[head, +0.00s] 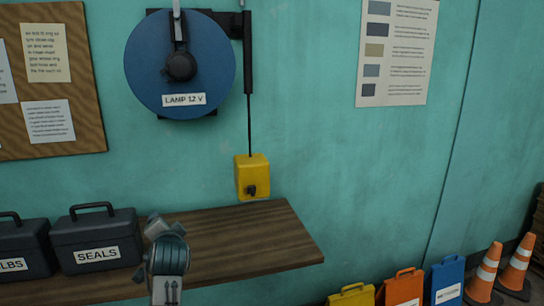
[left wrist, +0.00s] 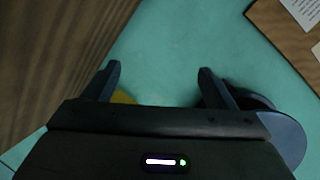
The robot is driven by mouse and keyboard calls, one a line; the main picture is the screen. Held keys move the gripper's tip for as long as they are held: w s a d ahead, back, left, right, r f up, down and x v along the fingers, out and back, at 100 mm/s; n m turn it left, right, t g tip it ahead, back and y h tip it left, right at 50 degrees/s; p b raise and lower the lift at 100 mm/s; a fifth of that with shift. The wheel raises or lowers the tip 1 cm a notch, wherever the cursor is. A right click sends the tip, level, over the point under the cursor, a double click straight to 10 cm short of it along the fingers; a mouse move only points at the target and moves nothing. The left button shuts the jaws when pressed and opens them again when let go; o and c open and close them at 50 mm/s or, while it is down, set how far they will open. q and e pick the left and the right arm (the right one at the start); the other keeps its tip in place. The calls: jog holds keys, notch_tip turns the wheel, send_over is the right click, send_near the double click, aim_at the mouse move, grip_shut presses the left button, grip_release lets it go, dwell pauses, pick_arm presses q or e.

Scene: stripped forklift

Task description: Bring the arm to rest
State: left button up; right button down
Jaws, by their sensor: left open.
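My left gripper (left wrist: 158,72) shows in the left wrist view with its two dark fingers spread apart. Only the teal wall shows between them, so it is open and empty. In the head view a grey-green link of my arm rises at the bottom, in front of the wooden shelf (head: 235,245); the fingers cannot be made out there. The yellow box (head: 252,176) hangs on a cable below the blue lamp reel (head: 150,75). A yellow patch shows beside one finger in the left wrist view, partly hidden. My right gripper is in neither view.
Two black cases, one marked SEALS (head: 97,240), stand on the shelf's left part. A cork board (head: 85,100) and a colour chart (head: 397,50) are on the wall. Folded signs (head: 447,280) and traffic cones (head: 485,272) stand at lower right. The shelf's right end is clear.

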pick_arm(q)
jog(key=s+a+f+n+g+h, duration=0.1)
jog(key=s+f+n+g+h, duration=0.15)
jog(key=s+f, duration=1.05)
jog(key=s+d+f+n+g+h, duration=0.15)
jog(key=s+f, duration=0.35)
jog(key=s, duration=0.6)
jog(key=s+f+n+g, duration=0.1)
jog(key=s+f+g, duration=0.25)
jog(key=s, duration=0.65)
jog(key=s+d+f+n+g+h, duration=0.15)
jog(key=s+f, duration=0.35)
jog(key=s, duration=0.6)
jog(key=a+f+g, duration=0.1)
jog(key=a+f, duration=0.1)
jog(key=f, duration=1.4)
jog(key=a+f+g, duration=0.1)
jog(key=a+f, duration=0.1)
jog(key=f, duration=1.3)
jog(key=s+f+g, duration=0.1)
jog(key=s+f, duration=1.7)
jog(key=f, duration=0.1)
jog(key=shift+s+a, duration=0.3)
jog(key=shift+a, duration=0.15)
